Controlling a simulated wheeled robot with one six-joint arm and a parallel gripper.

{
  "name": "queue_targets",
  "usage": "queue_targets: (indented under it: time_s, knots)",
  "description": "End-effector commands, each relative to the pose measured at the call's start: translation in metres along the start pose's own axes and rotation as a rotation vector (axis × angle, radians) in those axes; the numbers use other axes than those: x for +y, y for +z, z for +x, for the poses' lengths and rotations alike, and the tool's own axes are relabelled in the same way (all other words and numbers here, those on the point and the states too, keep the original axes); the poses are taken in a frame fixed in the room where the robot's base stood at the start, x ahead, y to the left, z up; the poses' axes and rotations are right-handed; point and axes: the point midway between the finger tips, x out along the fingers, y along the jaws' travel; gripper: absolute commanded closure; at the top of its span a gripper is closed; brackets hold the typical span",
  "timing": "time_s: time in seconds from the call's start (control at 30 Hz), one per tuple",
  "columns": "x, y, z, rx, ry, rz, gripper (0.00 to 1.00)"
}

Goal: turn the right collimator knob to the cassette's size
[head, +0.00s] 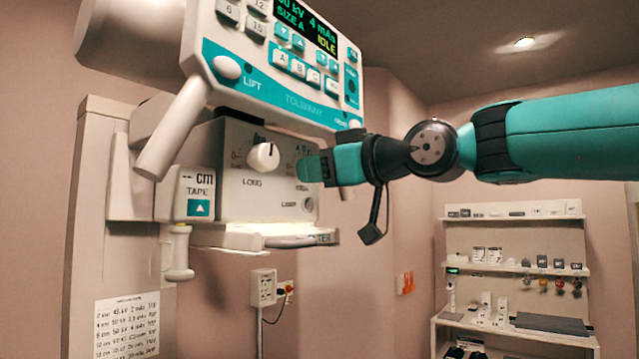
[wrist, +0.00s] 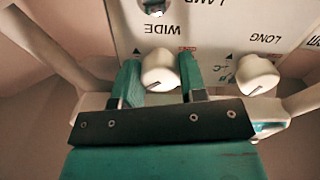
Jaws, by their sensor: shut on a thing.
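The right collimator knob is white and round, labelled WIDE, and shows in the wrist view (wrist: 160,68), where the picture is upside down. My gripper (wrist: 161,78) has one teal finger on each side of this knob and is shut on it. A dark pointer line shows on the knob's face; the setting it marks cannot be read. In the head view my gripper (head: 312,169) reaches the collimator panel (head: 245,200) from the right and hides this knob. The LONG knob (head: 265,157) is on the left of the panel. No cassette can be made out.
The console (head: 290,75) above reads SIZE A and IDLE. A grey handle (head: 175,130) slants down at the left. A lit ledge (head: 225,240) juts out below the panel. A shelf unit (head: 515,270) stands at the back right. The lamp button (head: 308,204) is just below my gripper.

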Motion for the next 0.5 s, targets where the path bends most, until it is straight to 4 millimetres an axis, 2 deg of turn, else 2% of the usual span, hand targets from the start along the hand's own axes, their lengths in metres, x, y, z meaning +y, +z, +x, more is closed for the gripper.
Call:
queue_targets:
  time_s: [0.03, 0.5]
  knots:
    - [-0.0008, 0.0056, -0.0002, 0.003, 0.002, -0.045, 0.85]
    - [0.0005, 0.0041, -0.0003, 0.0, 0.002, -0.492, 0.85]
